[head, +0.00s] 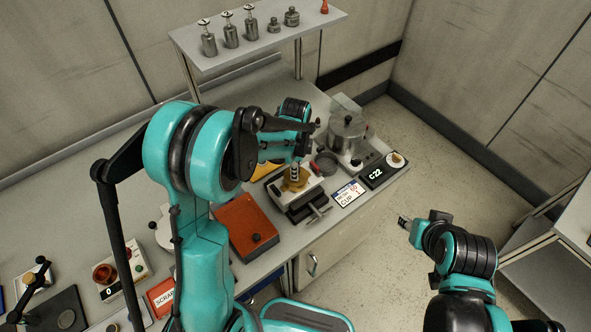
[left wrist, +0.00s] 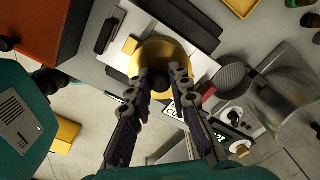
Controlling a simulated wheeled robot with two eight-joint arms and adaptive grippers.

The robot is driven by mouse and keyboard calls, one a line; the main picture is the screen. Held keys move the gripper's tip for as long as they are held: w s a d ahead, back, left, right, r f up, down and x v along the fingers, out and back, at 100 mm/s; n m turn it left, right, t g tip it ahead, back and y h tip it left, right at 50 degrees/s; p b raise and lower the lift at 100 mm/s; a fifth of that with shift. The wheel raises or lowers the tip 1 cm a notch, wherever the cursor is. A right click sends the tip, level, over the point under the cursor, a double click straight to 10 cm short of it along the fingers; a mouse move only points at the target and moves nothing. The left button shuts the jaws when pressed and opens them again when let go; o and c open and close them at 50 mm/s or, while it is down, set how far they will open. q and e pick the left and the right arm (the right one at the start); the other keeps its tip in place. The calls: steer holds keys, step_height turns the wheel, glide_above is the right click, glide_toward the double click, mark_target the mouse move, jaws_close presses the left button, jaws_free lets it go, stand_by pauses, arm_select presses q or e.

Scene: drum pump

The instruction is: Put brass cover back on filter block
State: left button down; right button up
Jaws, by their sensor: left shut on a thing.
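The brass cover (head: 293,186) is a round gold piece over the pale filter block (head: 312,189), which sits in a dark vise on the bench. In the left wrist view the cover (left wrist: 172,52) has a dark knob, and it hides part of the block (left wrist: 202,38). My left gripper (head: 294,168) points down from above; its fingers (left wrist: 162,84) are shut on the cover's knob. I cannot tell whether the cover rests flush on the block. My right gripper (head: 403,221) is away from the bench at the right, too small to read.
An orange-topped box (head: 246,226) stands left of the vise, and a yellow tray (head: 264,172) lies behind. A clear-walled pot (head: 346,134), a round mesh piece (head: 326,163), a CUP card (head: 348,193) and a C22 display (head: 376,174) are close on the right.

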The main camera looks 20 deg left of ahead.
arm_select(q)
steer(key=shift+f, duration=0.15)
stand_by(0.5)
steer(key=shift+c, duration=0.6)
jaws_free()
stand_by(0.5)
steer(key=shift+r+p, duration=2.45)
steer(key=shift+r, duration=1.65)
steer(key=shift+f, duration=0.1)
